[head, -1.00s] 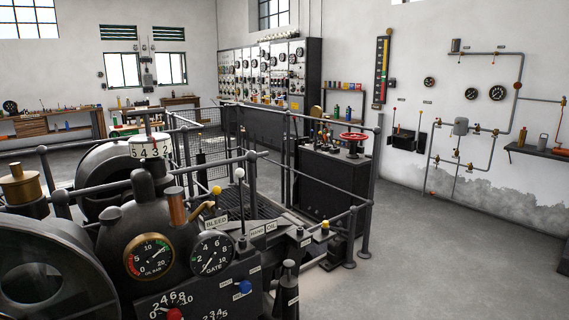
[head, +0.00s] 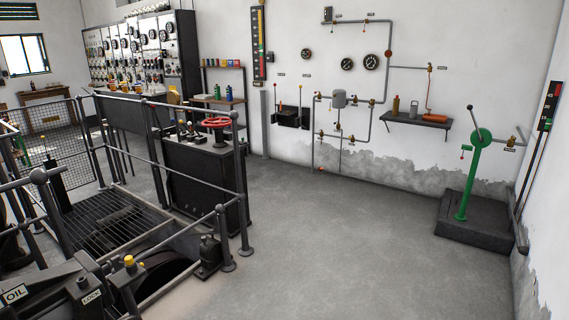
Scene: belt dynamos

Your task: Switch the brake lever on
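No lever in the head view carries a label that I can read as brake. A green stand (head: 467,180) with a dark ball-topped lever (head: 474,119) rises from a dark block at the right; the lever tilts up and left. At the left, a ball-topped lever (head: 38,177) stands near the rails. A yellow knob (head: 129,261) sits on the machine near the LOCK label. Neither of my grippers is in view.
Dark railings (head: 160,150) surround a floor grating (head: 105,222) at the left. A black cabinet with a red handwheel (head: 216,122) stands behind them. Pipes, gauges and a shelf (head: 416,119) line the back wall. The grey floor (head: 330,240) in the middle and right is clear.

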